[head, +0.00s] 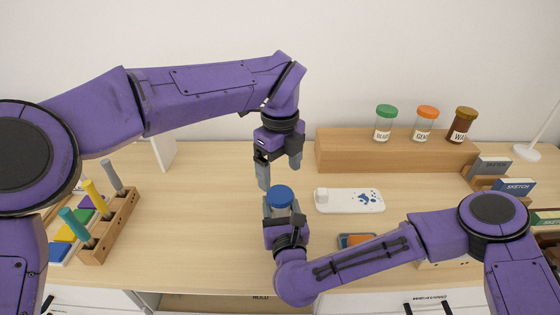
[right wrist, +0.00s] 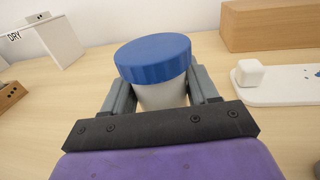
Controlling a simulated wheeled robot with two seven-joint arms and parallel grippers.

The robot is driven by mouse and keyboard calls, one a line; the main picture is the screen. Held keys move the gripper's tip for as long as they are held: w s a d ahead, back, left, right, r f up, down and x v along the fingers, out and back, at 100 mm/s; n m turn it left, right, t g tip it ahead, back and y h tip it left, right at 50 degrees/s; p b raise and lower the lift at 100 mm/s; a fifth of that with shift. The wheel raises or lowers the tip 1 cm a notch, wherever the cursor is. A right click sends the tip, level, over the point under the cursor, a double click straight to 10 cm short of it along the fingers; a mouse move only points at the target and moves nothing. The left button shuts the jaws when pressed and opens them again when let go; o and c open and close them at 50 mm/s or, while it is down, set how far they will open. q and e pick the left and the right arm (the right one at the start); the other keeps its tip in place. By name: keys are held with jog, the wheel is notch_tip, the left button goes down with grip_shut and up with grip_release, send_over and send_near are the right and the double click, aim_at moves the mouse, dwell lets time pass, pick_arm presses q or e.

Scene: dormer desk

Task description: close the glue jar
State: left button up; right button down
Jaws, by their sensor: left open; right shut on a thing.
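A pale jar (right wrist: 162,96) with a blue lid (head: 281,195) on top stands in the middle of the desk. The lid (right wrist: 154,58) covers the jar's mouth; I cannot tell whether it is screwed tight. No label on the jar shows. My right gripper (head: 282,212) is shut on the jar's body, one finger on each side, below the lid; its fingers also show in the right wrist view (right wrist: 162,92). My left gripper (head: 279,172) is open and empty, pointing down just above and behind the lid, apart from it in the head view.
A white tray (head: 352,201) with a small white block and blue marks lies right of the jar. A wooden shelf block (head: 395,155) behind holds green-, orange- and brown-lidded jars. A wooden rack (head: 112,226) with coloured handles stands left. Bare desk lies left of the jar.

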aim_at(280, 194)
pick_arm(q)
notch_tip(280, 194, down, 6)
jog(key=shift+f, duration=0.15)
jog(key=c, duration=1.1)
jog(key=m, duration=0.5)
jog(key=shift+m, duration=0.4)
jog(key=m, duration=1.3)
jog(key=o, duration=1.3)
jog(key=shift+c, duration=0.2)
notch_tip(280, 194, up, 12)
